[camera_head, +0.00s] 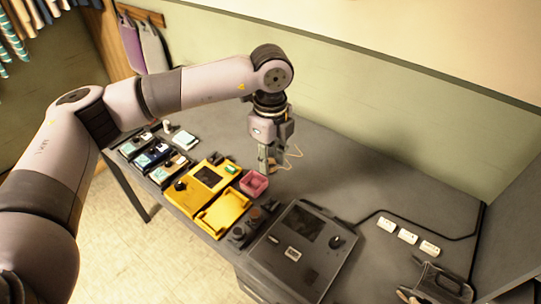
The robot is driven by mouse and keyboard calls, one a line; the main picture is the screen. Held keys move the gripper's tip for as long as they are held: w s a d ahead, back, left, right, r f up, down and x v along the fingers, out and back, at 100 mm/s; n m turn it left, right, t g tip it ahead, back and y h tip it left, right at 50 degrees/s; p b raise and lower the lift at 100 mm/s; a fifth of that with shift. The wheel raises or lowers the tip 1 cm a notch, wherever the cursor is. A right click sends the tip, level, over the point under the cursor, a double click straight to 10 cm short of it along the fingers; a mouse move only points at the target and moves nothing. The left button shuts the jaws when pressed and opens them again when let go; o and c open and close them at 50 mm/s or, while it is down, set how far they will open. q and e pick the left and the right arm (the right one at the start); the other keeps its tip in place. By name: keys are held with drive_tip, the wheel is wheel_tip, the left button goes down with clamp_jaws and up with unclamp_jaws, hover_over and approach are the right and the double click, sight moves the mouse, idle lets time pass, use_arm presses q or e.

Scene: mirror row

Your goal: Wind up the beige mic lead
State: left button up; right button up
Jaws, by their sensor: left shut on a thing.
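My left gripper (269,164) points down over the grey table, behind the pink box. It is shut on the beige mic lead (291,153), a thin pale cord. Loops of the lead stick out to the right of the fingers. The part between the fingers is hidden, and I cannot tell where its ends lie. My right gripper is not in view.
On the table (345,165) stand a pink box (254,183), a yellow case (200,183), a yellow tray (222,212) and a large dark device (300,250). The table behind the device is clear.

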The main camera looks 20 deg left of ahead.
use_arm(q)
drive_tip(key=shift+f+b, duration=4)
drive_tip(key=shift+f, duration=1.55)
drive_tip(key=shift+f+b, duration=0.25)
drive_tip(key=shift+b, duration=0.05)
drive_tip(key=shift+f+b, duration=0.55)
drive_tip(key=shift+f, duration=0.4)
drive_tip(key=shift+b, duration=0.35)
